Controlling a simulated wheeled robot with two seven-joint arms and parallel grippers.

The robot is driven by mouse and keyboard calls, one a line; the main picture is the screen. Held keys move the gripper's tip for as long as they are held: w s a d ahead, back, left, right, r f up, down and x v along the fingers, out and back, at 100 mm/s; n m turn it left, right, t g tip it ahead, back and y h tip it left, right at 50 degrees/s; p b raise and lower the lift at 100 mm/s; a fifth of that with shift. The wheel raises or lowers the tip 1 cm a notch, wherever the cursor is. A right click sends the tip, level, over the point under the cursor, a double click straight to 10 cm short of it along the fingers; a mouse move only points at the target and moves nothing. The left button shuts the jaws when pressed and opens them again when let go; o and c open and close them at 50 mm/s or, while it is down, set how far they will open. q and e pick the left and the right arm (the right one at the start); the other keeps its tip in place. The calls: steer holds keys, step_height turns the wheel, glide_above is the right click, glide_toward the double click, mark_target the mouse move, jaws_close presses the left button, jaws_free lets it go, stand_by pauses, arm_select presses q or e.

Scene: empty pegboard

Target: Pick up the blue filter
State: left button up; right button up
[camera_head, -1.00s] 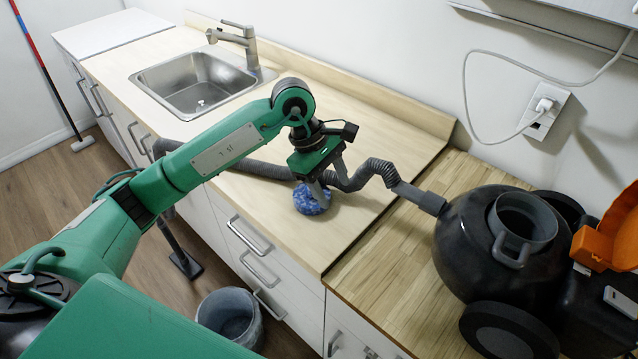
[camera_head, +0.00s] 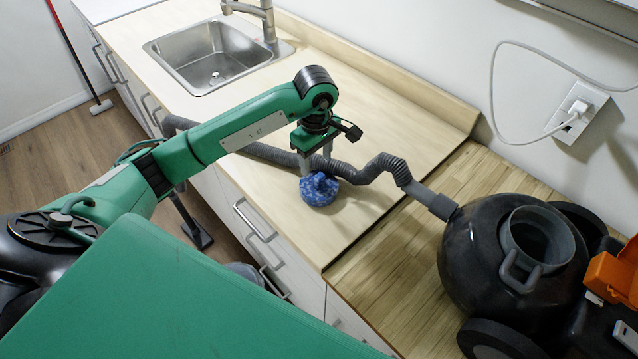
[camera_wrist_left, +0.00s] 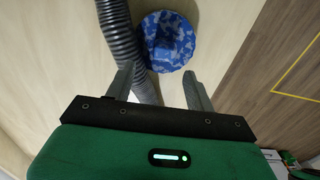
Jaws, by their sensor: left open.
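The blue filter (camera_head: 319,190) is a round, mottled blue piece lying on the light wooden counter, beside the grey vacuum hose. My left gripper (camera_head: 317,172) is just above and behind it, pointing down, with the fingers apart. In the left wrist view the filter (camera_wrist_left: 167,42) lies beyond the open fingertips of the left gripper (camera_wrist_left: 161,80), with nothing between them but a part of the hose near the left finger. Whether the fingers touch the filter cannot be told. My right gripper is not in view.
The ribbed hose (camera_head: 383,168) runs along the counter to the black vacuum (camera_head: 480,255) at the right. The sink (camera_head: 215,58) is at the back left. The counter (camera_head: 400,110) right of the arm is clear. A white cable (camera_head: 495,90) hangs on the wall.

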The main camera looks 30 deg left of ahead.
mark_target(319, 176)
arm_select(q)
steer(key=shift+s+f, duration=0.1)
steer(key=shift+d+f+p, duration=0.15)
steer(key=shift+f+p, duration=0.05)
steer(key=shift+p, duration=0.1)
steer(key=f, duration=0.1)
steer(key=f+p, duration=0.1)
steer(key=d+f+p, duration=0.1)
steer(key=shift+s+f, duration=0.35)
steer(key=shift+f, duration=0.05)
steer(key=shift+a+f, duration=0.1)
steer(key=shift+f, duration=0.45)
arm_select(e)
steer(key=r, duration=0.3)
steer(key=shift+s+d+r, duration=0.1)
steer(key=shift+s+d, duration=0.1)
arm_select(q)
steer(key=shift+c, duration=1.3)
steer(key=c, duration=0.7)
steer(key=shift+c, duration=0.5)
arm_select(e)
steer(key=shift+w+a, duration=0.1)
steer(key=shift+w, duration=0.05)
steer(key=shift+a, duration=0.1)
